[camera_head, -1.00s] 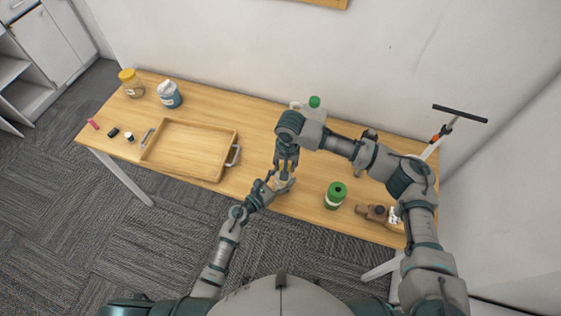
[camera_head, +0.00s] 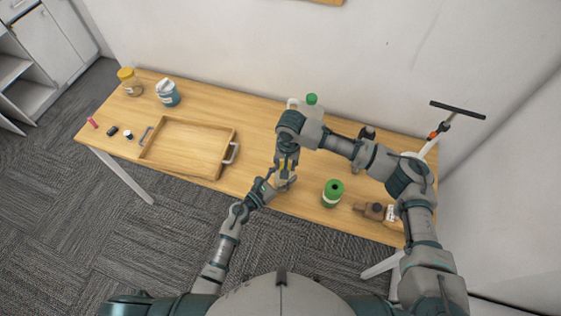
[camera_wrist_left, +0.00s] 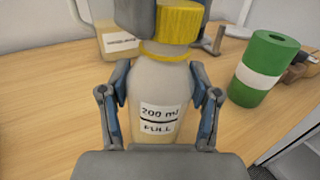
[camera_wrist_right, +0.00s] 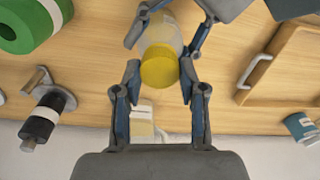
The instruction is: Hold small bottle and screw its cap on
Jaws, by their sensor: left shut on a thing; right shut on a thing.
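A small translucent bottle (camera_wrist_left: 155,90) with a "200 ml FULL" label stands upright between the fingers of my left gripper (camera_wrist_left: 160,112), which is shut on its body. Its yellow cap (camera_wrist_left: 180,22) sits at the top of the neck, with a yellow ring just below it; I cannot tell how tightly it is seated. In the right wrist view the yellow cap (camera_wrist_right: 159,66) lies between the fingertips of my right gripper (camera_wrist_right: 158,82), which is shut on it from above. In the head view both grippers meet at the table's front edge, and the bottle is mostly hidden.
A wooden tray (camera_head: 158,159) lies to the left. A green-and-white cylinder (camera_head: 332,194) stands close on the right, with a brown object (camera_head: 371,210) beyond it. A green-capped container (camera_head: 311,99) is behind my right arm. Jars stand at the back left.

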